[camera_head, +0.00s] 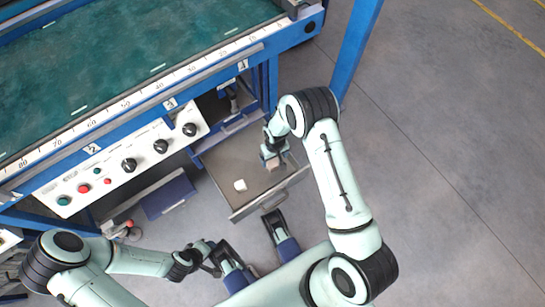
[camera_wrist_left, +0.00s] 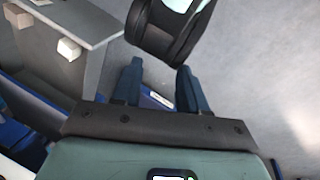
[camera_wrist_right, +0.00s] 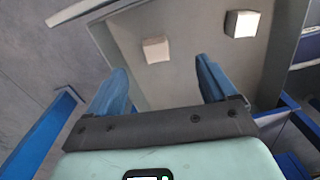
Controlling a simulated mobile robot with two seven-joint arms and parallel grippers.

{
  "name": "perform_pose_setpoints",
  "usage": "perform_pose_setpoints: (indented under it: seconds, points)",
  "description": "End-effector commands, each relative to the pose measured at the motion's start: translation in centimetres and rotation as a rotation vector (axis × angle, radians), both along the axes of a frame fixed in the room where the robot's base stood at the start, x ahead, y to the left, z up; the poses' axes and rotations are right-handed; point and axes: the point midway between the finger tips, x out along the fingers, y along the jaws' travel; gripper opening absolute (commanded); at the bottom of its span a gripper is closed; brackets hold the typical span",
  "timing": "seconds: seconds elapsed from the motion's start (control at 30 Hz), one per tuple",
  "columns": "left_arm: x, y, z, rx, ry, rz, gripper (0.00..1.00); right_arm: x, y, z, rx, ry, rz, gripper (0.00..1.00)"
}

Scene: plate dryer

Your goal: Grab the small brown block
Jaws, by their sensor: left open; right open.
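The small brown block (camera_head: 271,163) lies in the open grey drawer (camera_head: 222,173), partly under my right gripper (camera_head: 273,148). In the right wrist view the brown block (camera_wrist_right: 156,50) looks pale and lies ahead of the open, empty fingers (camera_wrist_right: 160,85), within the gap between them and apart from both. A white block (camera_head: 240,185) lies to its lower left in the drawer. It also shows in the right wrist view (camera_wrist_right: 242,23). My left gripper (camera_head: 207,252) is open and empty, outside the drawer; its fingers (camera_wrist_left: 155,85) show in the left wrist view.
The drawer's front wall (camera_head: 270,193) and side walls surround the blocks. A blue-framed bench with a control panel (camera_head: 130,163) stands at the left, and a blue post (camera_head: 357,45) stands at the upper right. Grey floor (camera_head: 450,170) is clear at the right.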

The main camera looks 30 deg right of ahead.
Motion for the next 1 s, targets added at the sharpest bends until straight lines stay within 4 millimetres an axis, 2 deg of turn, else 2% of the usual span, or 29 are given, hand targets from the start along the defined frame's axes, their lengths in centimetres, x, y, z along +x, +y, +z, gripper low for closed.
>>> perform_pose_setpoints:
  seconds: [0.03,0.1,0.2,0.5,0.77,0.9,1.0]
  points:
    - [0.3,0.1,-1.1,0.004,-0.007,0.003,0.43,1.2,-0.3,-0.6,-0.016,-0.008,0.010,0.85]
    - [0.7,0.3,-1.4,0.008,-0.018,0.008,0.43,2.0,-0.6,-0.7,-0.029,-0.010,0.017,0.85]
    - [1.3,0.5,-1.8,0.014,-0.032,0.012,0.43,2.4,-0.7,-1.6,-0.036,-0.011,0.019,0.85]
    - [3.5,1.7,-3.3,0.044,-0.091,0.037,0.43,2.3,-0.8,-7.1,-0.035,-0.011,0.019,0.85]
    - [4.3,2.1,-3.7,0.054,-0.111,0.044,0.43,2.3,-0.8,-8.6,-0.034,-0.013,0.018,0.85]
    - [5.1,2.5,-4.3,0.064,-0.131,0.053,0.43,2.1,-0.8,-10.3,-0.034,-0.010,0.018,0.85]
    - [4.8,2.8,-5.2,0.069,-0.119,0.056,0.43,1.9,-0.8,-12.0,-0.034,-0.009,0.019,0.85]
